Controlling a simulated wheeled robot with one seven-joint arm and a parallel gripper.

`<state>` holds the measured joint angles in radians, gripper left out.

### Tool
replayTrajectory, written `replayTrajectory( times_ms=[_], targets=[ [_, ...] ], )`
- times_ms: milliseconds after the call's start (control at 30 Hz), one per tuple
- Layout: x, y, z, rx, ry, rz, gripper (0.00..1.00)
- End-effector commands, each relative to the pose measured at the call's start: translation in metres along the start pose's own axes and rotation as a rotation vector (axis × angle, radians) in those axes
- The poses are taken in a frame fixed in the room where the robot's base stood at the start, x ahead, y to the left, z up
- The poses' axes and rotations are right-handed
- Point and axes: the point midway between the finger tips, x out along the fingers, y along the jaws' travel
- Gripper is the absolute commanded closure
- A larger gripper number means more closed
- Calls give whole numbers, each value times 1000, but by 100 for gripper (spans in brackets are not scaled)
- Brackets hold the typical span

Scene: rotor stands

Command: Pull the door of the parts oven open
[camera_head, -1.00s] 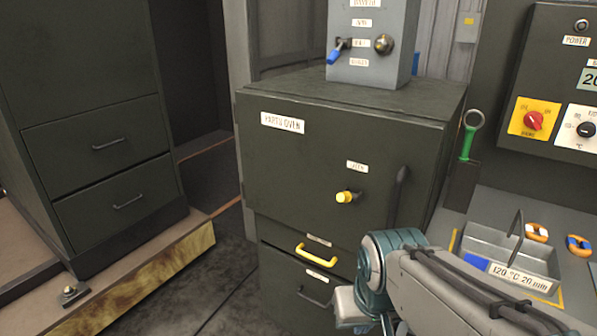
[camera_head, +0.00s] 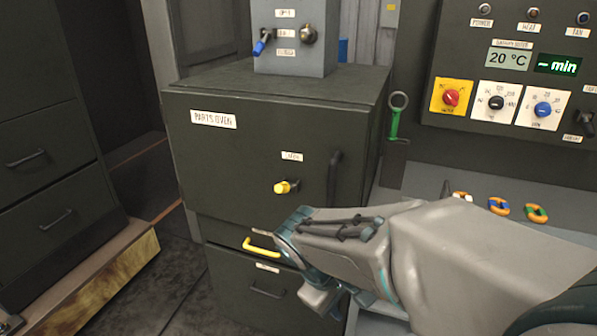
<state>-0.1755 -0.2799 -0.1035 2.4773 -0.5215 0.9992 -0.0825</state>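The parts oven (camera_head: 180,150) is a dark green-grey cabinet left of centre, with a "PARTS OVEN" label on its front. Its door (camera_head: 235,165) looks shut. A yellow-tipped knob (camera_head: 286,187) sticks out of the door under a small label. A black upright handle (camera_head: 333,178) is near the door's right edge. My arm reaches in from the right. Its end, with my gripper (camera_head: 318,298), is low in front of the oven, below the knob and handle.
A yellow drawer handle (camera_head: 262,246) and a black one (camera_head: 267,291) are below the door. A grey switch box (camera_head: 292,40) stands on top of the oven. A control panel (camera_head: 515,65) is at right, above a bench with several coloured rings. Floor is clear at lower left.

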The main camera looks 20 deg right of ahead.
Motion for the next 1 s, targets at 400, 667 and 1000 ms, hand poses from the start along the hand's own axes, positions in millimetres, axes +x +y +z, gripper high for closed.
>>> replayTrajectory(
  times_ms=[400,667,1000],
  targets=[
    [1,93,-50,-770,-398,565,61],
    [-30,115,-127,-1188,-604,955,61],
    [-48,111,-175,-1382,-699,1175,61]
  ],
)
